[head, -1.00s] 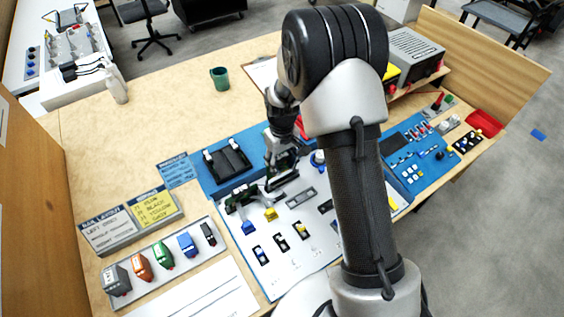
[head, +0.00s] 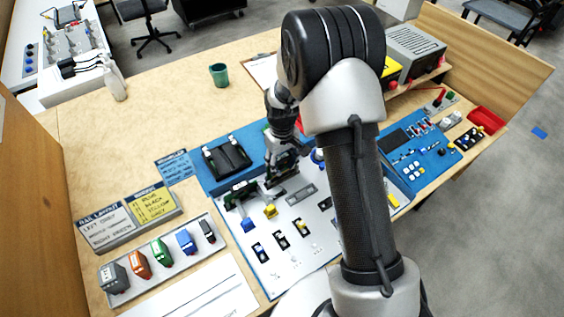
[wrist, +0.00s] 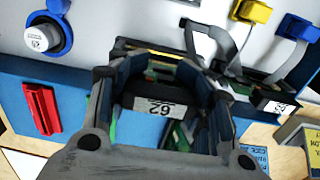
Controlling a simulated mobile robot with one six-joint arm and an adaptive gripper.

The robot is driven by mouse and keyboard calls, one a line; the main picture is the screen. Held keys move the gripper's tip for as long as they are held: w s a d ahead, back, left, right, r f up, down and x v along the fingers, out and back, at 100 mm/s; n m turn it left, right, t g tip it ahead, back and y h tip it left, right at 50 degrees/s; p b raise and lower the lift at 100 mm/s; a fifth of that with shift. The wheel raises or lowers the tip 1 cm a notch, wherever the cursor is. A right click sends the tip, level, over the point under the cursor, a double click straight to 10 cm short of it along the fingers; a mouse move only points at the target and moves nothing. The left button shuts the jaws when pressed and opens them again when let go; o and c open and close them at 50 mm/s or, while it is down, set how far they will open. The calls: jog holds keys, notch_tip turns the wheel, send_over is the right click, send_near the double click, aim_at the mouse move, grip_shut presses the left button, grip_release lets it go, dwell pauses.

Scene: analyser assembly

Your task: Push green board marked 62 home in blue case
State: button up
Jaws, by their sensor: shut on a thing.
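The green board marked 62 shows in the wrist view as a black-edged piece with an upside-down white label reading 62 (wrist: 160,107), with green at its side. My gripper (wrist: 160,90) has a finger on each side of it and is shut on it. In the head view my gripper (head: 280,172) points down at the back of the white panel, beside the blue case (head: 203,172). Blue case surface lies under and around the board in the wrist view (wrist: 66,98). My gripper hides the board in the head view, and I cannot tell how deep it sits.
A red block (wrist: 41,108) and a blue round-based knob (wrist: 45,38) stand on the other side. A green cup (head: 219,75) stands on the open wood behind.

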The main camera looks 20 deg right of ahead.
aim_at(282, 170)
jog(key=shift+f+b, duration=0.85)
jog(key=shift+f, duration=0.55)
jog(key=shift+f, duration=0.4)
jog(key=o, duration=1.3)
jog(key=shift+c, duration=0.5)
jog(key=shift+o, duration=0.8)
jog(key=shift+w, duration=0.1)
jog(key=shift+r, duration=0.1)
jog(key=shift+r, duration=0.15)
